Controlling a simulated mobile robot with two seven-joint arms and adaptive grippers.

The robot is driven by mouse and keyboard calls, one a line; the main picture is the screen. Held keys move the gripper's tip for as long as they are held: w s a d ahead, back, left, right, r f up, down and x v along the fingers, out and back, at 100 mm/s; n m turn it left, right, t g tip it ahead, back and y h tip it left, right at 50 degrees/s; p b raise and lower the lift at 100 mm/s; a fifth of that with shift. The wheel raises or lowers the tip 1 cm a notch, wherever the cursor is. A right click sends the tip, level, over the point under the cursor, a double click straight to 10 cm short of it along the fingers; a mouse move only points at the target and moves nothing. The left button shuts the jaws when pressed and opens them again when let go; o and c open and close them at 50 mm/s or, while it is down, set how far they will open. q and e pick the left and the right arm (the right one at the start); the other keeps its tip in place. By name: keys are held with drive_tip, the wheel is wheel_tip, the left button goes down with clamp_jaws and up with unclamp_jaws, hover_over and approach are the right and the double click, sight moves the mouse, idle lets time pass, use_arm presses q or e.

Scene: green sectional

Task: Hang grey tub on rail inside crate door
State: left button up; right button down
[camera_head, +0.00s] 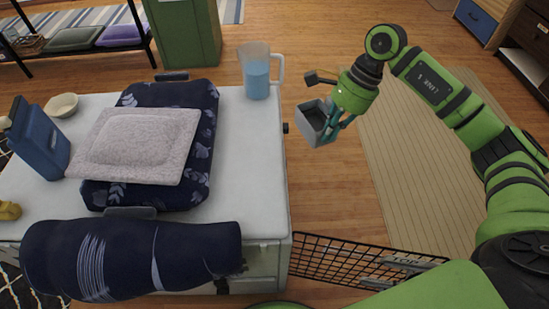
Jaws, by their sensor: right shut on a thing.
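The grey tub (314,128) is a small, open-topped box, held in the air to the right of the white-topped crate (262,180). My right gripper (343,120) is shut on it, and the fingers partly hide its right side. The crate door (330,258) is a black wire mesh panel that stands out to the right from the crate's front right corner, below and nearer than the tub. Grey bars (412,260) show at the door's right part; I cannot tell whether they are the rail. My left gripper is not in view.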

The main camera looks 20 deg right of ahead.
drive_tip(key=w+a+f, duration=0.1)
drive_tip(key=a+f, duration=0.1)
drive_tip(key=a, duration=0.1)
drive_tip(key=w+a+f+p, duration=0.1)
drive_tip(key=w+a+f, duration=0.1)
drive_tip(key=a, duration=0.1)
drive_tip(key=w+a+f, duration=0.1)
drive_tip(key=a+f, duration=0.1)
drive_tip(key=a, duration=0.2)
drive_tip(key=shift+w+f, duration=0.2)
drive_tip(key=shift+w, duration=0.2)
wheel_tip(320, 180, down, 4)
drive_tip(key=shift+r+p, duration=0.2)
drive_tip(key=shift+p, duration=0.2)
drive_tip(key=shift+f, duration=0.25)
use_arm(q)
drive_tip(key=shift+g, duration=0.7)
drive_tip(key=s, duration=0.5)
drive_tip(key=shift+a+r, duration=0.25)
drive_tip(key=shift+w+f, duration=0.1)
use_arm(e)
drive_tip(key=shift+f, duration=0.1)
drive_tip(key=c, duration=1.4)
unclamp_jaws()
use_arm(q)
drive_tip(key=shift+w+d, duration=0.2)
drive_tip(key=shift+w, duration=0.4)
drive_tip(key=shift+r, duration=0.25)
